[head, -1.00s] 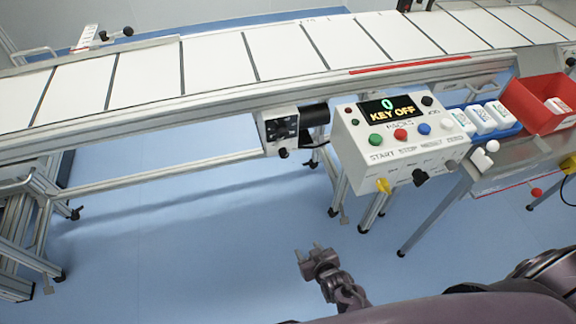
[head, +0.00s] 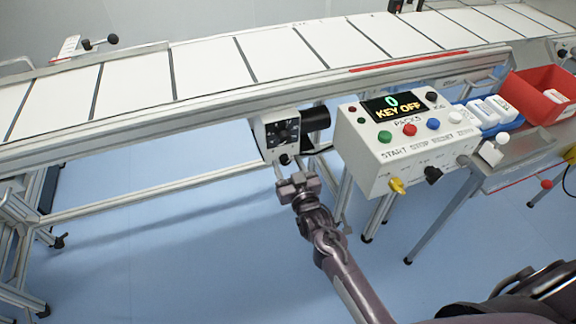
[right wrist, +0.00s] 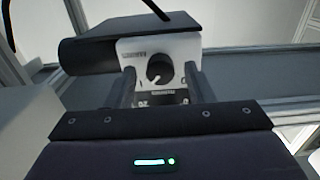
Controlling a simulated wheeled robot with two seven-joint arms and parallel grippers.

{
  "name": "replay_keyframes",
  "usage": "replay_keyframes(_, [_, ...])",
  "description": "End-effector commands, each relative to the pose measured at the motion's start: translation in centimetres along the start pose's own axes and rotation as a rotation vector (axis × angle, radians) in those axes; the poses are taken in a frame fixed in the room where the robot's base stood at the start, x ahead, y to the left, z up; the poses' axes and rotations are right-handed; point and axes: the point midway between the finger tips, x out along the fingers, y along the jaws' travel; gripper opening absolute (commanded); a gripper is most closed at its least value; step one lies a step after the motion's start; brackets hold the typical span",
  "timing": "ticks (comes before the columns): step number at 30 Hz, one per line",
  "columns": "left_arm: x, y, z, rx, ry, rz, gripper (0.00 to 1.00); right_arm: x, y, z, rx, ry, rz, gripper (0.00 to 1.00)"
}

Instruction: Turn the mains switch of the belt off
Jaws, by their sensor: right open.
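A white-fronted drive box (head: 277,137) with a dark face hangs under the belt, a black motor beside it. A small black knob (head: 285,159) sits low on it. In the right wrist view a black rotary knob (right wrist: 160,68) shows on a white plate, its pointer tilted; the marks around it are too small to read surely. My right gripper (head: 290,172) is open and empty, just in front of and below the box. Its fingers (right wrist: 161,92) point at the plate, one each side, apart from the knob. My left gripper is not in view.
The control panel (head: 365,160) stands right of the gripper, with colored buttons, a yellow key (head: 397,186), a black knob (head: 433,174) and a display reading "0 KEY OFF". The belt (head: 210,72) runs above. A red bin (head: 530,92) is at right. The floor left is clear.

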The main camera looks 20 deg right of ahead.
Motion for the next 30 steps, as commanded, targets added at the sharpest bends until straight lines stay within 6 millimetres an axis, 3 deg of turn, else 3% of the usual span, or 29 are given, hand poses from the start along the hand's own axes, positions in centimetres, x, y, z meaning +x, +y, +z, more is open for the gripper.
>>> replay_keyframes(8, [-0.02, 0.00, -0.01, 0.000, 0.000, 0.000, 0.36, 0.29, -0.01, 0.00, 0.000, -0.001, 0.000, 0.48])
replay_keyframes(19, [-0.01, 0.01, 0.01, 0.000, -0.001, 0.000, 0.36, 0.27, -0.01, 0.01, 0.001, -0.001, 0.000, 0.04])
replay_keyframes(30, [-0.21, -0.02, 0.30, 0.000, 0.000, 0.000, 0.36, 0.25, -0.04, -0.05, -0.068, -0.001, -0.001, 0.04])
